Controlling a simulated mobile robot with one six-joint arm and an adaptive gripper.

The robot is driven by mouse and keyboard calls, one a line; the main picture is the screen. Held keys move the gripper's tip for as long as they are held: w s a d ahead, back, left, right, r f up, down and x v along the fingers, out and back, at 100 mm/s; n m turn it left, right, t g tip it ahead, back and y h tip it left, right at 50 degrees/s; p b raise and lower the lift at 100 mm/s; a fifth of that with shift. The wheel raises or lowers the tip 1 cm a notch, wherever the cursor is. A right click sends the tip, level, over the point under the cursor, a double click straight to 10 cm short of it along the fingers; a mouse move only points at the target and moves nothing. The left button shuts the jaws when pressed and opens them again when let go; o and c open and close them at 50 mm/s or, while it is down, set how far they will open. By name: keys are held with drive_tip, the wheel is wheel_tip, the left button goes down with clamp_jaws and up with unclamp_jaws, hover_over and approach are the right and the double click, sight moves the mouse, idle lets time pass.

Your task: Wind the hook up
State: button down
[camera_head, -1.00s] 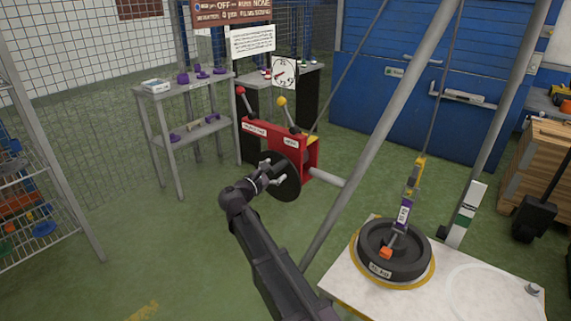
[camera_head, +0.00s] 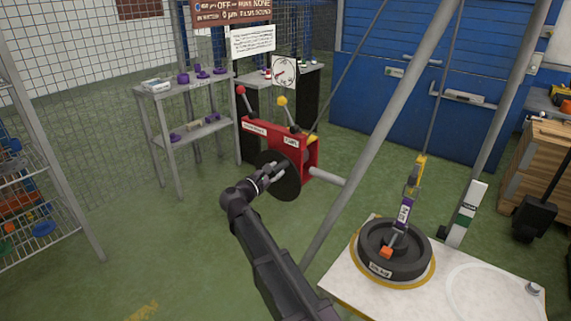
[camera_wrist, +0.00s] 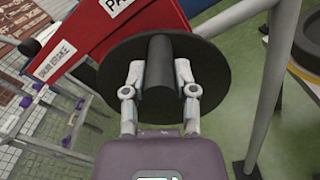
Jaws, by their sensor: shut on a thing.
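The red winch (camera_head: 270,140) stands in the middle of the head view, with a black disc wheel (camera_head: 287,187) on its near face. My gripper (camera_head: 270,175) is at that wheel. In the wrist view my gripper (camera_wrist: 160,85) is shut on the wheel's dark round handle (camera_wrist: 159,62), one finger on each side. The black disc (camera_wrist: 105,78) lies behind the fingers. The hook (camera_head: 406,190), with yellow and purple parts, hangs on its line over the dark ring-shaped weight (camera_head: 394,250). Whether the hook bears the weight is too small to tell.
The weight sits within a yellow ring on a white platform (camera_head: 480,295). A grey slanted pole (camera_head: 375,145) stands between winch and platform. Red-knobbed (camera_head: 241,90) and yellow-knobbed (camera_head: 282,101) levers rise from the winch. A grey shelf (camera_head: 165,95) stands behind left. Green floor is clear at left.

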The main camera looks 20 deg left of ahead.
drive_tip(key=shift+s+d+f+m+b, duration=0.25)
drive_tip(key=shift+d+f+m, duration=0.2)
drive_tip(key=shift+m, duration=0.3)
drive_tip(key=shift+s+d+f+m+b, duration=0.1)
drive_tip(key=shift+d+f+m+b, duration=0.2)
drive_tip(key=shift+d+m, duration=0.35)
drive_tip(key=shift+a, duration=0.1)
drive_tip(key=shift+s+d+f+m+b, duration=0.1)
drive_tip(key=shift+d+f+m+b, duration=0.25)
drive_tip(key=shift+m, duration=0.3)
drive_tip(key=shift+s+d+f+m+b, duration=0.1)
drive_tip(key=shift+f+m+b, duration=0.3)
drive_tip(key=shift+m, duration=0.2)
drive_tip(key=shift+s+d+f+m+b, duration=0.1)
drive_tip(key=shift+d+f+m+b, duration=0.25)
drive_tip(key=shift+m, duration=0.3)
drive_tip(key=shift+a, duration=0.1)
drive_tip(key=shift+f, duration=0.1)
drive_tip(key=shift+s+d+f+m+b, duration=0.1)
drive_tip(key=shift+d+f+m+b, duration=0.15)
drive_tip(key=shift+f+m+b, duration=0.55)
drive_tip(key=shift+s+d+f+m+b, duration=0.15)
drive_tip(key=shift+f+m+b, duration=0.35)
drive_tip(key=shift+m, duration=0.5)
drive_tip(key=shift+r, duration=0.1)
